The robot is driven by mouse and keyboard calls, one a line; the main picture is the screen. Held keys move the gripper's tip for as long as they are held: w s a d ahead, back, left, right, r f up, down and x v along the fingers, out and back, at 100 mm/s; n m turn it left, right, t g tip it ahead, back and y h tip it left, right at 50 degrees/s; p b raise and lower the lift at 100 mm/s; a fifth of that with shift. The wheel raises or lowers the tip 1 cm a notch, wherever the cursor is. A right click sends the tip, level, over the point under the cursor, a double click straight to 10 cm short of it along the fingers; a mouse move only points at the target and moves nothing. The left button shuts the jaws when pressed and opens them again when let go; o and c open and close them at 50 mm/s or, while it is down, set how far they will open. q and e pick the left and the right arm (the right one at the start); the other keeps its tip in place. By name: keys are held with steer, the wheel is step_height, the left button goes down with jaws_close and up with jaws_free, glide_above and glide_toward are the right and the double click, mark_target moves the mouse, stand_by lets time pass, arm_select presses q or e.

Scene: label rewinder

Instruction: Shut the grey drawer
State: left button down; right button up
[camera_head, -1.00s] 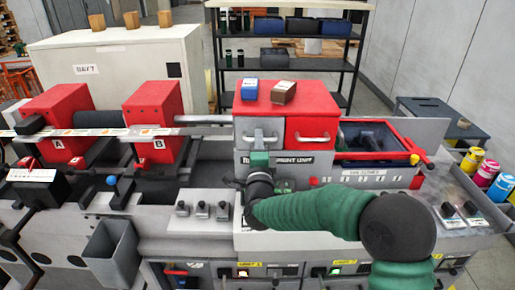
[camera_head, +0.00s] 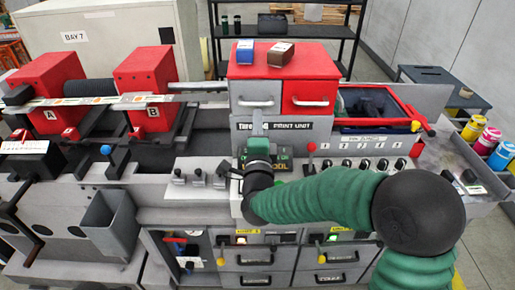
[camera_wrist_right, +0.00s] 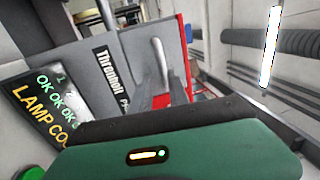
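The grey drawer (camera_head: 257,92) is at the left of the red-topped print unit, beside the red drawer (camera_head: 310,91). Its front looks about level with the red one; I cannot tell whether a small gap is left. Its silver handle (camera_head: 256,104) is in plain view, and a handle also shows in the right wrist view (camera_wrist_right: 160,62). My right gripper (camera_head: 258,147) is below the drawer, in front of the printed label, apart from the handle. My left gripper is out of view.
A blue box (camera_head: 245,51) and a brown box (camera_head: 281,54) sit on the red top (camera_head: 310,62). Small levers and knobs line the panel below. An open red-framed bin (camera_head: 375,108) is at the right. Red blocks A and B stand at the left.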

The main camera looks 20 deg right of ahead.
steer(key=b+v, duration=0.1)
steer(key=v, duration=0.9)
